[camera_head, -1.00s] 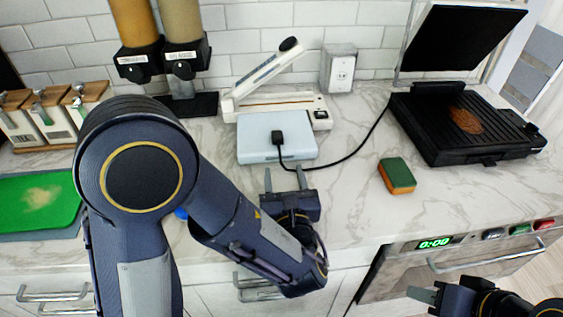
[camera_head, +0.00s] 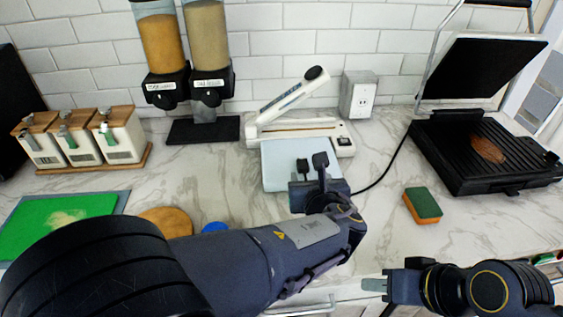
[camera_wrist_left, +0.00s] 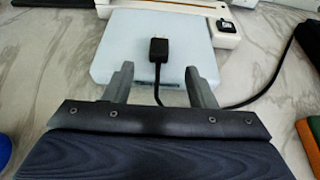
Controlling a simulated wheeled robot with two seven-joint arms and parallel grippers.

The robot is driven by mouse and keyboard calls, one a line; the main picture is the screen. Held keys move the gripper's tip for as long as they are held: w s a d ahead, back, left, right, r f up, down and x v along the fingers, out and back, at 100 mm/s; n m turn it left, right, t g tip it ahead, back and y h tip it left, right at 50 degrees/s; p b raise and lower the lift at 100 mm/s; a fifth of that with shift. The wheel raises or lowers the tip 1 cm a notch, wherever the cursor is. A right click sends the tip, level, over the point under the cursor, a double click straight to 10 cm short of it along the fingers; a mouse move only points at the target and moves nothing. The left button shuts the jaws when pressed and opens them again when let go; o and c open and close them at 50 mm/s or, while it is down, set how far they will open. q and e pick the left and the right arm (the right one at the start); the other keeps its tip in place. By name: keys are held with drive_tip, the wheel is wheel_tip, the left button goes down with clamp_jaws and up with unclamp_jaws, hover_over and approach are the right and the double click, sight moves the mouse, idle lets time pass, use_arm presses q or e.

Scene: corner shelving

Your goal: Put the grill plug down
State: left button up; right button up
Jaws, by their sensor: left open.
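The black grill plug (camera_head: 303,165) rests on a pale blue flat box (camera_head: 277,180) on the counter. In the left wrist view the plug (camera_wrist_left: 158,47) stands out ahead of and between the spread fingers, untouched. Its cord runs off the box to the right, toward the black grill (camera_head: 466,160). My left gripper (camera_wrist_left: 158,85) is open and empty at the near edge of the box; it also shows in the head view (camera_head: 312,180). My right gripper (camera_head: 380,283) is low at the front of the counter, away from the plug; its finger gap is unclear.
A white sealer-like device (camera_head: 300,130) stands behind the box, with a wall outlet (camera_head: 358,95) behind it. A sponge (camera_head: 422,205) lies to the right. Dispensers (camera_head: 190,85), canisters (camera_head: 80,138) and a green board (camera_head: 60,218) are on the left.

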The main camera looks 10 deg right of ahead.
sight(304, 165)
use_arm(q)
drive_tip(key=x, duration=0.7)
drive_tip(key=shift+w, duration=0.25)
clamp_jaws()
